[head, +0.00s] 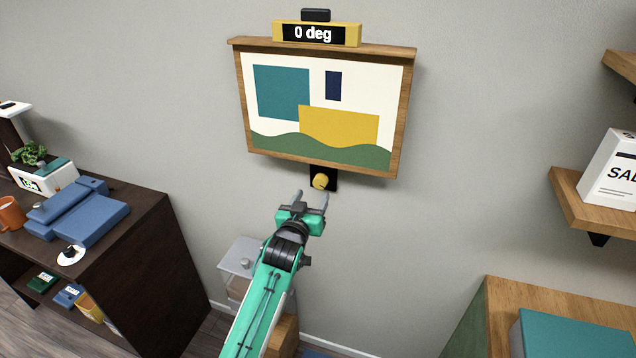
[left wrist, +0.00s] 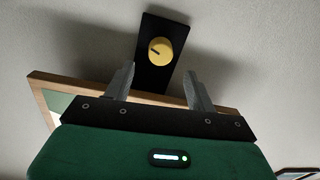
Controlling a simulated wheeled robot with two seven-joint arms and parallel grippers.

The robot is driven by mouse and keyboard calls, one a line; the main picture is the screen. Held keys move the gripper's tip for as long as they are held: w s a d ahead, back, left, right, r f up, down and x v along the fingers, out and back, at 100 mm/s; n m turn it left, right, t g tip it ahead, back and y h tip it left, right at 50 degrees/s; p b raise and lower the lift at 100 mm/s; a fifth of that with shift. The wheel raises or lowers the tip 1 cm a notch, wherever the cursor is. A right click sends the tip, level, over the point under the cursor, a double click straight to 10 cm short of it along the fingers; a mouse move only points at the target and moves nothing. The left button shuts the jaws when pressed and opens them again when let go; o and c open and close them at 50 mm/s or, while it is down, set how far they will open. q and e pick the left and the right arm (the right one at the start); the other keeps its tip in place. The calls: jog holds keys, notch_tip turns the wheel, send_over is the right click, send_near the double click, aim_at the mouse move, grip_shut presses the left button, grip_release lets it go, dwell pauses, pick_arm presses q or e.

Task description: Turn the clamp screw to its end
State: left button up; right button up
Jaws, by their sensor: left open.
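The clamp screw is a round yellow knob (head: 320,181) with a dark mark, on a black plate (head: 331,173) on the wall just under the framed picture (head: 325,110). In the left wrist view the knob (left wrist: 159,50) sits on the black plate (left wrist: 151,76), beyond the fingers. My left gripper (head: 312,197) is open and empty, just below the knob in the head view. In the left wrist view its two fingers (left wrist: 158,84) stand apart with the knob between and beyond their tips, not visibly touching. My right gripper is not in view.
A yellow level (head: 287,33) reading "0 deg" sits on the frame's top edge. A dark cabinet (head: 130,270) with blue objects stands at left. Wooden shelves (head: 600,215) and a cabinet (head: 500,310) are at right. The wall around the knob is clear.

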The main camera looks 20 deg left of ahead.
aim_at(319, 184)
pick_arm(q)
jog(key=shift+w+p, duration=0.55)
jog(key=shift+w, duration=2.6)
jog(key=c, duration=1)
